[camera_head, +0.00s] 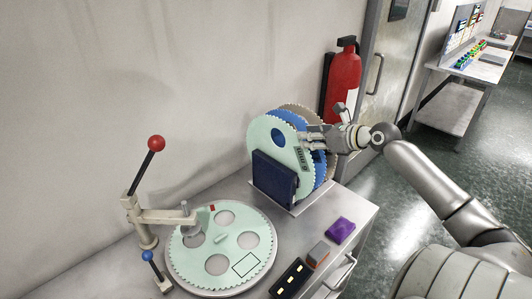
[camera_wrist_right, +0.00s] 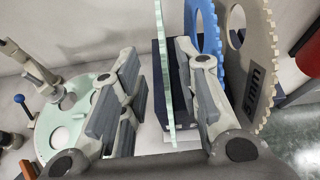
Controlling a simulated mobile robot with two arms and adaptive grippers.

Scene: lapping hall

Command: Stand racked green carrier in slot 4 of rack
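The racked green carrier (camera_head: 262,135) is a pale green toothed disc with holes. It stands upright at the front of the dark blue rack (camera_head: 276,178), ahead of a blue carrier (camera_head: 288,117) and a grey-beige carrier (camera_head: 303,112). My right gripper (camera_head: 308,139) is at the right edge of the green carrier. In the right wrist view the green carrier (camera_wrist_right: 164,85) is seen edge-on between my two spread fingers, with a clear gap on the left finger's side. Contact on the right finger's side is unclear. Slot numbers are not readable. My left gripper is not in view.
Left of the rack, another pale green toothed disc (camera_head: 205,265) lies flat under a lever arm with a red knob (camera_head: 156,142). A purple block (camera_head: 341,230), a grey-orange block (camera_head: 318,253) and a black strip (camera_head: 290,279) lie near the table's front. A fire extinguisher (camera_head: 343,75) hangs behind.

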